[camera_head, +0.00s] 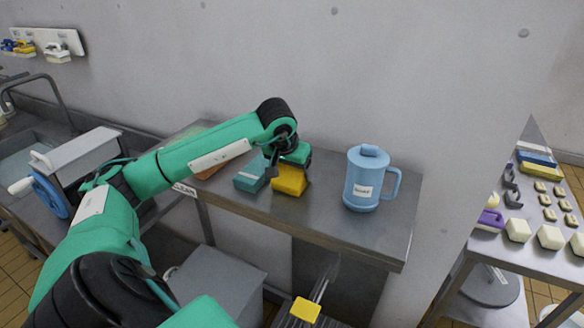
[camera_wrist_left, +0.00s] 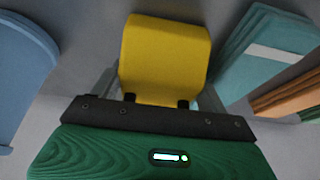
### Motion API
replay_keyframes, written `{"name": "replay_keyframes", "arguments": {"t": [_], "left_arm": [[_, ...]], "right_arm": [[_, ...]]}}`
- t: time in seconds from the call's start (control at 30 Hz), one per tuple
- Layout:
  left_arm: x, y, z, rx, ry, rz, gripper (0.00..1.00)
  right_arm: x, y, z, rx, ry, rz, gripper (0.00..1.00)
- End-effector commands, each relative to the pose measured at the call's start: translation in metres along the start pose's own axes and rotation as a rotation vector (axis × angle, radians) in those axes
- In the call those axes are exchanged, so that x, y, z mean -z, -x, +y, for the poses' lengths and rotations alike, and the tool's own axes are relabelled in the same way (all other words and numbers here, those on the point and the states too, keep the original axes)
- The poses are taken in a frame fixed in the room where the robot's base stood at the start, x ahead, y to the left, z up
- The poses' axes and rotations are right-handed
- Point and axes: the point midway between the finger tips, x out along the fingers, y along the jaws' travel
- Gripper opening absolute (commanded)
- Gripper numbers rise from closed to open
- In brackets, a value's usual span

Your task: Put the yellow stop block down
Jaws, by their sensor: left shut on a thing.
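In the left wrist view the yellow block (camera_wrist_left: 165,50) sits between the two grey fingers of my left gripper (camera_wrist_left: 160,88). The block looks upright and low over the tabletop; I cannot tell whether its underside touches the steel. My right gripper is not in view.
The blue jug (camera_head: 368,180) stands to the right, with bare steel between. A wall (camera_head: 330,70) rises behind. A second table (camera_head: 520,215) with several small blocks stands at the far right.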

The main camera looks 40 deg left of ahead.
Motion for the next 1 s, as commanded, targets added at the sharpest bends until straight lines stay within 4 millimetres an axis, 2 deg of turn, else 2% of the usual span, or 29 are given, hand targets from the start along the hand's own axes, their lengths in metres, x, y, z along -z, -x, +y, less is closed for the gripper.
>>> {"name": "replay_keyframes", "arguments": {"t": [0.37,0.4,0.5,0.83,1.0], "left_arm": [[-0.001,-0.004,0.000,0.000,0.001,0.003,0.38],[-0.001,-0.003,0.000,0.000,0.000,0.001,0.82],[-0.001,-0.003,0.000,0.000,0.000,0.000,0.98],[0.000,-0.001,0.000,0.000,0.000,0.000,0.98],[0.001,0.015,0.000,0.000,0.000,0.005,0.98]], "right_arm": [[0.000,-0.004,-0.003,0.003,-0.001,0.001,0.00],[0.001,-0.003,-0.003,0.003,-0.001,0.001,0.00],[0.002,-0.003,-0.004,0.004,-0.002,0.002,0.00],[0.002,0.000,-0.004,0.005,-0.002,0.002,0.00],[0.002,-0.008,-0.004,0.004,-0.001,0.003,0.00]]}}
